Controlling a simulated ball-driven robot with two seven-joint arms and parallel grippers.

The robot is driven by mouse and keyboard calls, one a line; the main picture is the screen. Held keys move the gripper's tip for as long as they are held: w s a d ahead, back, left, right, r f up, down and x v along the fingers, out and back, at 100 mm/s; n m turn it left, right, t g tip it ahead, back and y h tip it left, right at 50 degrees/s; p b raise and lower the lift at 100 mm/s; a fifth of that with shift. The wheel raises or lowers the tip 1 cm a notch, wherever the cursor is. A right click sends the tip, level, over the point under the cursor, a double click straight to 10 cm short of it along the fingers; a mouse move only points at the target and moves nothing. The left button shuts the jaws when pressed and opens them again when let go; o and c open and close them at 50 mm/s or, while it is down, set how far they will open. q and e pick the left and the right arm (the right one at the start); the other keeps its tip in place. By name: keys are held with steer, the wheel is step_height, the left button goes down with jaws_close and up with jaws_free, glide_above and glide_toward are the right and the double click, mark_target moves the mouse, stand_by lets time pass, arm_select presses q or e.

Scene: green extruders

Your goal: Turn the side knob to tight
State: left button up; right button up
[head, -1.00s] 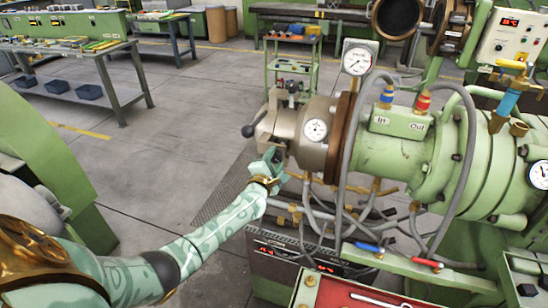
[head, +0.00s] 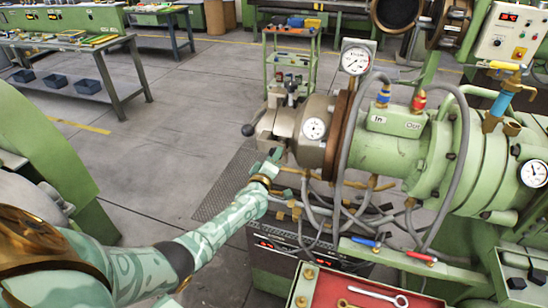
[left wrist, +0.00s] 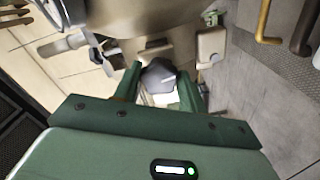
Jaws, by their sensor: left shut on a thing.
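The green extruder (head: 395,150) stands at the right in the head view, with a metal head at its left end. My left gripper (head: 274,160) is at the lower side of that metal head. In the left wrist view a dark grey faceted side knob (left wrist: 158,77) sits between the two green fingers of my left gripper (left wrist: 158,88), which are shut on it. In the head view the gripper hides the knob. No mark showing tight or loose can be read. My right gripper is not in view.
A black ball-ended lever (head: 250,129) sticks out left of the metal head. Grey hoses (head: 345,150) and brass fittings hang close to the right of my gripper. A red tray (head: 340,292) with wrenches is at the bottom. The floor to the left is open.

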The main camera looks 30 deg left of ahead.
arm_select(q)
steer(key=shift+f+m, duration=0.15)
steer(key=shift+m, duration=0.85)
steer(key=o, duration=1)
steer(key=shift+s+p, duration=0.15)
steer(key=shift+p, duration=0.15)
steer(key=p+v, duration=0.3)
steer(key=v, duration=1.3)
steer(key=shift+d+p, duration=0.15)
steer(key=shift+p, duration=0.2)
